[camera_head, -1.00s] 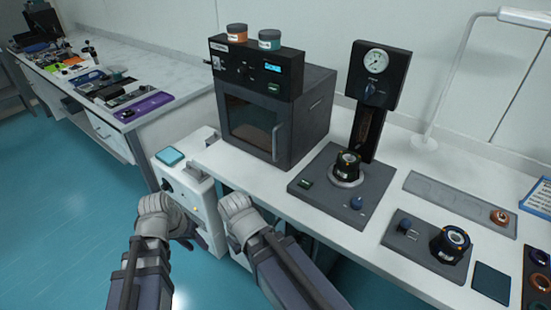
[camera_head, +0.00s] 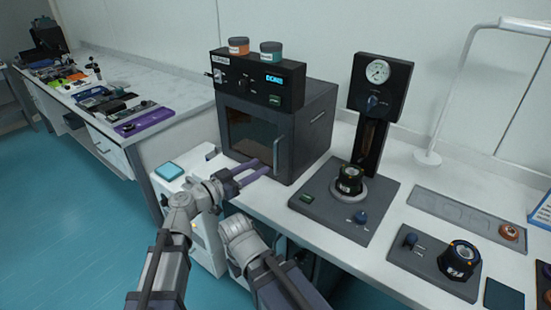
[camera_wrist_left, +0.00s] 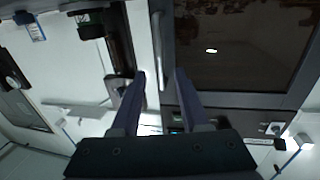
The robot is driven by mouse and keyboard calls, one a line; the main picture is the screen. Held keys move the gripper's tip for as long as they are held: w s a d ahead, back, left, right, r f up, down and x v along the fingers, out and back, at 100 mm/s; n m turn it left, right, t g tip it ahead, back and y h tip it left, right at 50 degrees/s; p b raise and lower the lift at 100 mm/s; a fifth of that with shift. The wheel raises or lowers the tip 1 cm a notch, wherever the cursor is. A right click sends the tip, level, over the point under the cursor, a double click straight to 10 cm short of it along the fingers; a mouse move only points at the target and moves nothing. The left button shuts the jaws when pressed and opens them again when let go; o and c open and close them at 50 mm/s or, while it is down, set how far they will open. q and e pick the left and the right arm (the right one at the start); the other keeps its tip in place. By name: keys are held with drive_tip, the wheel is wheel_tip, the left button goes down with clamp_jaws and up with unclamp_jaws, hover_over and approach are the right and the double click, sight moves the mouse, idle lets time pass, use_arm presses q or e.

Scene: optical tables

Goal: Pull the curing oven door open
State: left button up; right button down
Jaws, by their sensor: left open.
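The curing oven is a dark box on the white table, its door (camera_head: 240,135) shut, with a dark window and a vertical grey bar handle (camera_head: 277,148) at its right side. My left gripper (camera_head: 260,169) is open and empty in front of the door's lower part, just left of the handle in the head view. In the left wrist view the handle (camera_wrist_left: 158,45) lies beyond the gap between the spread fingertips (camera_wrist_left: 160,74), not gripped. The door window (camera_wrist_left: 240,45) fills the upper right there. My right wrist shows at the table edge, but its fingers are not visible.
Two jars (camera_head: 238,46) stand on the oven's control box. A dark gauge stand (camera_head: 372,95) is right of the oven, its base (camera_head: 330,215) near the front edge. A white unit with a teal pad (camera_head: 169,171) is left of the oven. Floor at left is clear.

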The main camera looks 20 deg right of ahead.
sight(275, 171)
use_arm(q)
drive_tip(key=shift+x, duration=3.9)
clamp_jaws()
